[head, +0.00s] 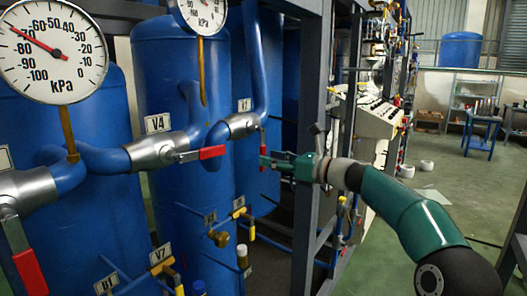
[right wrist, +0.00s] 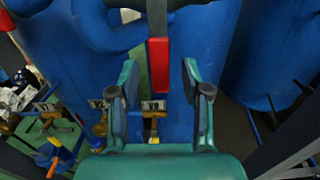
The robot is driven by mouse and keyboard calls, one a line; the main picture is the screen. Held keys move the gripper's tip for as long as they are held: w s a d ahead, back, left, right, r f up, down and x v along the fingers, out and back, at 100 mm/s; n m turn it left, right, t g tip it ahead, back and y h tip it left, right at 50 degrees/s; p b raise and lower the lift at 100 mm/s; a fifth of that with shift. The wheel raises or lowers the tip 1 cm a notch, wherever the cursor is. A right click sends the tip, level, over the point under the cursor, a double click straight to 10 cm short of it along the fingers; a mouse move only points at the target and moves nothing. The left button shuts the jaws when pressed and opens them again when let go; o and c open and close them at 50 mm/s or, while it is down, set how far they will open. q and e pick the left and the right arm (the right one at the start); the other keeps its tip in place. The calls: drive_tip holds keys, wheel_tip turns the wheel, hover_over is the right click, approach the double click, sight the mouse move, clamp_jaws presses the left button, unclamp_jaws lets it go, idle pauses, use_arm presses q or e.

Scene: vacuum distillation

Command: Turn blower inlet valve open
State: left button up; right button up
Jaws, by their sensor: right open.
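A silver valve body (head: 241,124) sits on the blue pipe under a small white tag that is hard to read. Its lever with a red grip (head: 262,149) hangs down just beyond my right gripper (head: 270,161). In the right wrist view the red grip (right wrist: 159,65) hangs between the two open green fingers of the right gripper (right wrist: 160,76), apart from both. A second silver valve (head: 153,151), tagged V4, has a red lever (head: 211,153) pointing right. A third red lever (head: 30,272) hangs at lower left. No label names the blower inlet valve. My left gripper is out of view.
Large blue tanks (head: 160,75) stand behind the pipes. Two round gauges, one (head: 54,55) at far left, rise above them. Small yellow valves (head: 239,206) sit lower down. Green floor is open at right.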

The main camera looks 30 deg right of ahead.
drive_tip(key=shift+p+x, duration=0.4)
drive_tip(key=shift+x, duration=1.4)
clamp_jaws()
